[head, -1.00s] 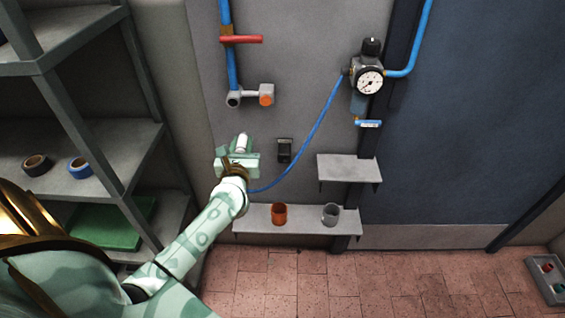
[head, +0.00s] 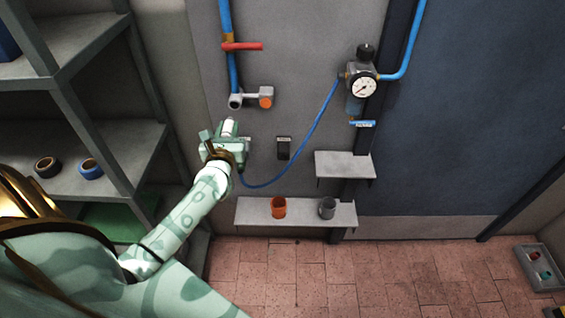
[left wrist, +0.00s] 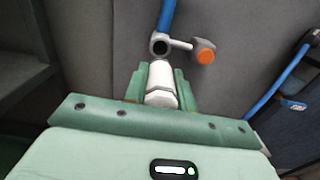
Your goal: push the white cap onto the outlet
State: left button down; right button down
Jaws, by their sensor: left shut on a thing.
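The white cap (head: 228,127) is a small cylinder in my left gripper (head: 227,131), which is shut on it. In the left wrist view the cap (left wrist: 160,84) stands between the two green fingers (left wrist: 160,92), its far end pointing at the outlet. The outlet (head: 235,101) is a dark round opening in a grey fitting at the foot of the blue pipe. It also shows in the left wrist view (left wrist: 159,46), just beyond the cap, and a gap seems to remain between them. My right gripper is not in view.
An orange-capped side branch (head: 266,97) sits right of the outlet. A red lever (head: 243,46) is above on the pipe. A blue hose (head: 305,150) runs to a gauge regulator (head: 362,88). A wall shelf (head: 300,219) below holds an orange cup (head: 278,207) and a grey cup (head: 327,207).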

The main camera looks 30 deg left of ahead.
aim_at(231, 119)
pick_arm(q)
jog(key=shift+b+x, duration=0.55)
jog(key=shift+x, duration=1.8)
jog(key=shift+w, duration=0.15)
jog(key=shift+b+x, duration=0.4)
jog(key=shift+x, duration=1.1)
jog(key=c, duration=1.1)
grip_release()
jog(key=shift+w, duration=0.1)
jog(key=shift+o, duration=0.2)
